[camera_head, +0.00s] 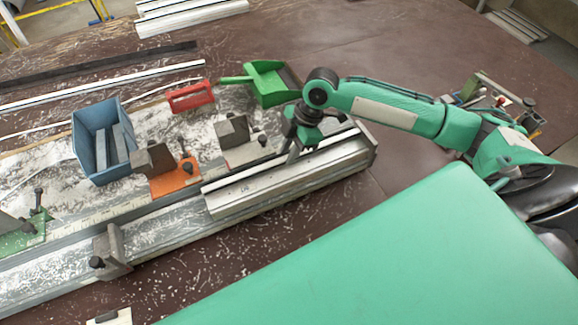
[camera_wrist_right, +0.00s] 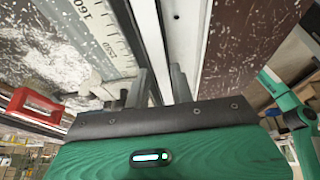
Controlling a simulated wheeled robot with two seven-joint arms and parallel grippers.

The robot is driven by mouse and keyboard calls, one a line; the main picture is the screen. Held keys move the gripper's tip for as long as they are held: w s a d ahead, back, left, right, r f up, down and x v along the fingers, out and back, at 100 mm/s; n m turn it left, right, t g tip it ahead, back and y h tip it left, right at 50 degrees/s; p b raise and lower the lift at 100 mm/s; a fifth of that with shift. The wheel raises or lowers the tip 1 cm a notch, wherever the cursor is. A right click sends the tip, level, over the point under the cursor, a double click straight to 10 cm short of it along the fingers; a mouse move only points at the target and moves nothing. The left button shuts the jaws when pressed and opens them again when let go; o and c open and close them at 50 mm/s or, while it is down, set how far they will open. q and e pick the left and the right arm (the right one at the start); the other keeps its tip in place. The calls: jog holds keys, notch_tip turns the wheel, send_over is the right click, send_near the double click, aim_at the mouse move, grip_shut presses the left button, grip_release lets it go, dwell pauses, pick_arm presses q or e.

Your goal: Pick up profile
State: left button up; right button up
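A silver profile (camera_head: 285,180) lies lengthwise along the clamp rail on the bench, its right end near an end plate. My right gripper (camera_head: 302,153) points down over the profile's right half. In the right wrist view its two fingers (camera_wrist_right: 159,88) stand apart, with the pale profile (camera_wrist_right: 182,40) running between and beyond them. The fingers are at or just above the profile; I cannot tell whether they touch it. The fingertips are partly hidden in both views. My left gripper is not in view.
Clamp blocks on an orange base (camera_head: 175,180) and a grey base (camera_head: 243,152) stand behind the rail. A blue bin (camera_head: 88,140), a red handle (camera_head: 190,96) and a green dustpan (camera_head: 262,85) lie farther back. A stop block (camera_head: 112,250) sits on the rail's left part.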

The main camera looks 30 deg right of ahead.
jog(key=shift+a+f, duration=0.25)
jog(key=shift+f, duration=0.3)
grip_shut()
jog(key=shift+r, duration=0.15)
dwell(0.9)
